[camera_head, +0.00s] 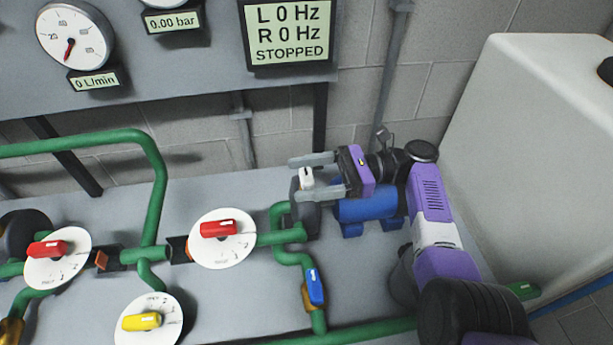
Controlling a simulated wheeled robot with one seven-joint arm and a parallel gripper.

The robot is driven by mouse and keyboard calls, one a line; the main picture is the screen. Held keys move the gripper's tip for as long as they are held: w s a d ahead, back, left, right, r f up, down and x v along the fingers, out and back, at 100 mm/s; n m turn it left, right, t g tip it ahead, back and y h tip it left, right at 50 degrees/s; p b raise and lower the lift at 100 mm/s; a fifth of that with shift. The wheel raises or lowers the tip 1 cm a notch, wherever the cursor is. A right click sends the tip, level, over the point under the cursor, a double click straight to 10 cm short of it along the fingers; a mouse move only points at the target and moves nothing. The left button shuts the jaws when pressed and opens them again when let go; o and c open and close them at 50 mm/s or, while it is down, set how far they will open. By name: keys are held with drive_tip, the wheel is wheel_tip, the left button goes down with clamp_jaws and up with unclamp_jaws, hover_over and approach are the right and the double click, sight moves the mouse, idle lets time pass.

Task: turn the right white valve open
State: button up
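A small white valve handle (306,176) shows at the dark round body on the left end of the blue motor. My gripper (295,180) reaches in from the right, its two grey fingers pointing left and spread apart. In the picture, the white handle lies between the fingers, with one finger above it and one below. I see small gaps and no clear contact. I cannot tell whether the fingers are at the same depth as the handle. The handle's base is partly hidden by the lower finger.
A blue motor (366,207) lies under my gripper. Red (218,228), yellow (141,321) and blue (315,286) handles sit on green pipes to the left and in front. The display (290,32) reads L 0 Hz, R 0 Hz, STOPPED. A large white tank (540,150) stands right.

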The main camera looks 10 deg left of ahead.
drive_tip(key=shift+d, duration=0.15)
drive_tip(key=b+v, duration=0.2)
drive_tip(key=v, duration=0.5)
drive_tip(key=shift+w+d, duration=0.15)
drive_tip(key=shift+d, duration=0.15)
